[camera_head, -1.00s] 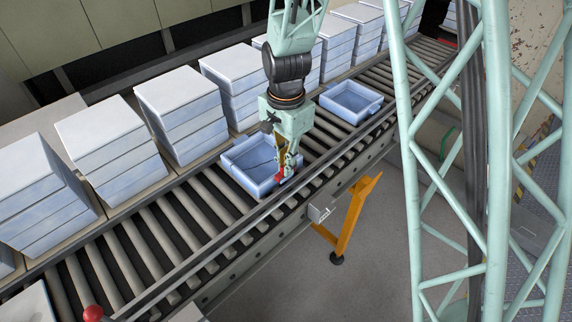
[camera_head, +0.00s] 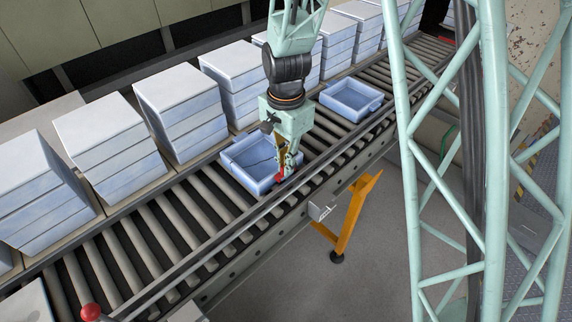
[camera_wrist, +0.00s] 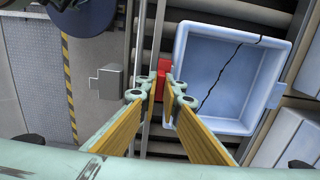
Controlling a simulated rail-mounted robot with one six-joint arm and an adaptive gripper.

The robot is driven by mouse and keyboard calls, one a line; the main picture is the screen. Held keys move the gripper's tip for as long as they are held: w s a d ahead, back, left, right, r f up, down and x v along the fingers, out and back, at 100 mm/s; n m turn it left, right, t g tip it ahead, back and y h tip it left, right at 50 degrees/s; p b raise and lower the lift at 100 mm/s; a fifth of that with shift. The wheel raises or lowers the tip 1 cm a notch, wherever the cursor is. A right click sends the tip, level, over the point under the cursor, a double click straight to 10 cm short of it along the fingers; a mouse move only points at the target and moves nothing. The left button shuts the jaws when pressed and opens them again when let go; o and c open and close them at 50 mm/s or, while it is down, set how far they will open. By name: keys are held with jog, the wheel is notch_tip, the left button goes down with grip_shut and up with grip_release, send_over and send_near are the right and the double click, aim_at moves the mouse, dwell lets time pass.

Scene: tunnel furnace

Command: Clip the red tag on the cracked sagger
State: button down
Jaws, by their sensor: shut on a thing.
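The cracked sagger (camera_head: 237,172) is an open, square, pale blue tray on the roller conveyor. In the wrist view the cracked sagger (camera_wrist: 226,118) shows a dark jagged crack running from its top wall down across its floor. My gripper (camera_head: 284,166) is at the sagger's near right wall, pointing down. In the wrist view my gripper (camera_wrist: 162,87) is shut on the red tag (camera_wrist: 164,70), beside the sagger's left wall. The red tag (camera_head: 279,178) also shows at the fingertips in the head view. It looks touching or very close to the rim; I cannot tell whether it is clipped on.
Another open blue sagger (camera_head: 351,99) sits farther along the rollers. Stacks of saggers (camera_head: 183,112) line the conveyor's back side. A metal rail (camera_head: 235,230) runs along the near edge. A red knob (camera_head: 91,312) stands at the lower left. Bare rollers (camera_head: 150,240) lie left of the cracked sagger.

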jog(key=c, duration=2.7)
grip_release()
jog(key=shift+c, duration=0.2)
jog(key=shift+r, duration=0.15)
notch_tip(320, 180, up, 12)
jog(key=shift+f, duration=0.2)
